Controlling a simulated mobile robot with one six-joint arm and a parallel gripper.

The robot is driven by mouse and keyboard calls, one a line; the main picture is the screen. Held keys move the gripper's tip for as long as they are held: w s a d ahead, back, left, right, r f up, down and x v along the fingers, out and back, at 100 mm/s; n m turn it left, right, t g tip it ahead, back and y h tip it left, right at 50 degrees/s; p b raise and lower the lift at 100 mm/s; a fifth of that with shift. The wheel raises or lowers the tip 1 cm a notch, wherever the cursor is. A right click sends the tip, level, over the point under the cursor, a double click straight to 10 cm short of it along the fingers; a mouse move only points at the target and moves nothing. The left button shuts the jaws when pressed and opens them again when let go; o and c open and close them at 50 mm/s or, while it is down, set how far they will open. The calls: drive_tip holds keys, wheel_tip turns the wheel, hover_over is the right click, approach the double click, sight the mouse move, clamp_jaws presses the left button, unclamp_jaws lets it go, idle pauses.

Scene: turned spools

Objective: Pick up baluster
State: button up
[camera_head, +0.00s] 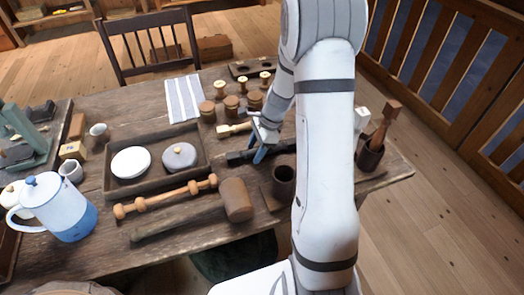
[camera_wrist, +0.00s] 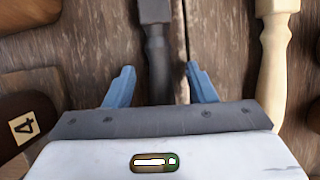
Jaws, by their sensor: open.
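A dark, turned baluster (camera_wrist: 157,45) lies on the table and runs between my two blue fingers in the wrist view. In the head view the dark baluster (camera_head: 239,158) lies left of my gripper (camera_head: 262,151), partly hidden by it. My gripper (camera_wrist: 160,69) is open, with one finger on each side of the dark shaft and gaps showing. A pale turned piece (camera_wrist: 275,55) lies to the right in the wrist view; in the head view the pale piece (camera_head: 232,129) is beyond the dark one. A longer brown spindle (camera_head: 165,197) lies nearer the front.
Several spools (camera_head: 207,111) are behind the pale piece. A holder with a tool (camera_head: 371,153) is right.

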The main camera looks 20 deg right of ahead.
drive_tip(key=shift+c, duration=0.3)
drive_tip(key=c, duration=1)
clamp_jaws()
drive_tip(key=shift+r, duration=0.1)
